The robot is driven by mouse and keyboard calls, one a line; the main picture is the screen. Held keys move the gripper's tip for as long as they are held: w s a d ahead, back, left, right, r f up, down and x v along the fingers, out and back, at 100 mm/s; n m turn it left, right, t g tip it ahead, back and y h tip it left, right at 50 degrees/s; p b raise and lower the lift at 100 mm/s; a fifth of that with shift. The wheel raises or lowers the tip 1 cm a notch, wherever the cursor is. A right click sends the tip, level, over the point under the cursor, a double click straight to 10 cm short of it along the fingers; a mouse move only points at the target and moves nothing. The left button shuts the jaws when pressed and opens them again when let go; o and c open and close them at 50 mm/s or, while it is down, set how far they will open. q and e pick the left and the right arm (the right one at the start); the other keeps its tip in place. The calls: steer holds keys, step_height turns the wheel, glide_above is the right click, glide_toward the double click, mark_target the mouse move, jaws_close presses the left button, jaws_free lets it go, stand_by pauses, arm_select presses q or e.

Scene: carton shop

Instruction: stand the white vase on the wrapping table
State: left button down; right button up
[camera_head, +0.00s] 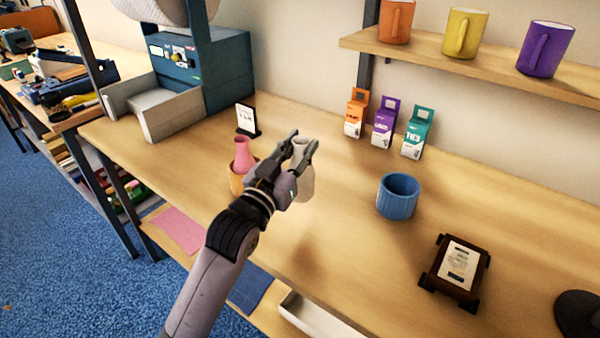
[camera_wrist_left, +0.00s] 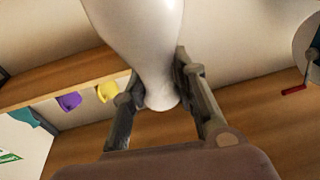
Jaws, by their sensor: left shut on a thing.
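The white vase (camera_head: 307,183) is in the grip of my left gripper (camera_head: 303,148), which is shut around its narrow neck. In the left wrist view the vase (camera_wrist_left: 145,35) shows its rounded body and neck between the two fingers of the gripper (camera_wrist_left: 160,95). In the head view the gripper and forearm hide part of the vase. The vase is over the long wooden table (camera_head: 340,240); whether its base touches the top I cannot tell. My right gripper is not in view.
A pink vase (camera_head: 242,153) and an orange pot (camera_head: 235,183) stand close left of the gripper. A blue pot (camera_head: 398,195), a dark-framed stand (camera_head: 456,269) and small cartons (camera_head: 383,122) are to the right. A small sign (camera_head: 247,119) stands behind. The front middle is clear.

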arm_select(q)
steer(key=shift+f, duration=2.9)
steer(key=c, duration=1.3)
jaws_free()
steer(key=shift+s+a, duration=0.15)
steer(key=shift+s, duration=0.15)
steer(key=b+v, duration=0.1)
steer(key=v, duration=1)
steer(key=shift+a, duration=0.15)
steer(key=shift+s, duration=0.15)
